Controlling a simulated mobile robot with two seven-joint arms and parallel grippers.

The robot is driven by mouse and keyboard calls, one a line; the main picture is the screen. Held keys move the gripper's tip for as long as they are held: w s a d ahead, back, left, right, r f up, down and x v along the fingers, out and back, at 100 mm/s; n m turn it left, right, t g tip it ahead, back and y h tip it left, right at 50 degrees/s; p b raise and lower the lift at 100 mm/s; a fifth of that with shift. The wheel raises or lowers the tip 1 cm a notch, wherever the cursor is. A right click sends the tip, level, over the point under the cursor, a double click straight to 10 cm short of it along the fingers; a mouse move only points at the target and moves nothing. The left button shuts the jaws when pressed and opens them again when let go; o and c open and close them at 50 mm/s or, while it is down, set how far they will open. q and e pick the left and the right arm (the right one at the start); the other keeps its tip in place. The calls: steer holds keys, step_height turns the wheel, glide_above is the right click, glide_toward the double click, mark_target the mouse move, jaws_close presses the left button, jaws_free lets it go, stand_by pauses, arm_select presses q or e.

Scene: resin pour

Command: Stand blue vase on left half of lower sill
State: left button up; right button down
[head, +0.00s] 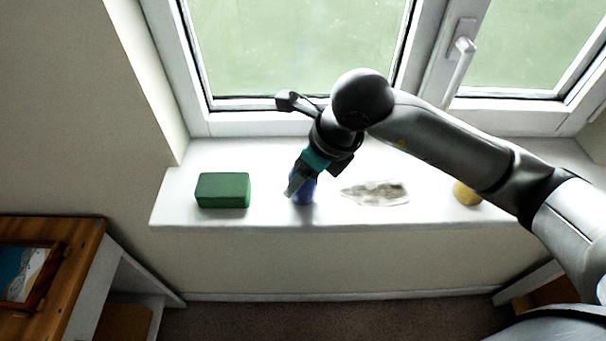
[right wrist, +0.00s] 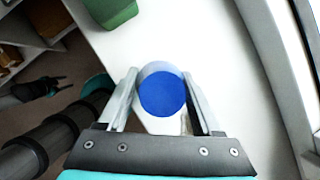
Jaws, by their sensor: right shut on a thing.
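The blue vase (head: 308,190) is over the window sill (head: 255,218), left of the sill's middle and near its front edge. It looks upright; I cannot tell whether its base touches the sill. My right gripper (head: 293,190) is shut on it and hides much of it in the head view. In the right wrist view the vase's round blue end (right wrist: 162,95) sits between the two fingers (right wrist: 160,100). My left gripper (right wrist: 45,88) seems to be the dark shape at the left of the right wrist view, too small to read; it is not in the head view.
A green block (head: 222,190) lies on the sill left of the vase. A flat grey-white patterned piece (head: 376,193) lies to the right, and a yellow object (head: 466,193) is farther right. The window handle (head: 460,65) juts out behind. A wooden-topped cabinet (head: 75,235) stands at lower left.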

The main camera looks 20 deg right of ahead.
steer(key=shift+f, duration=0.1)
steer(key=shift+f, duration=0.1)
steer(key=shift+c, duration=0.3)
jaws_free()
steer(key=shift+r, duration=0.2)
steer(key=v, duration=1.2)
steer(key=shift+p, duration=0.35)
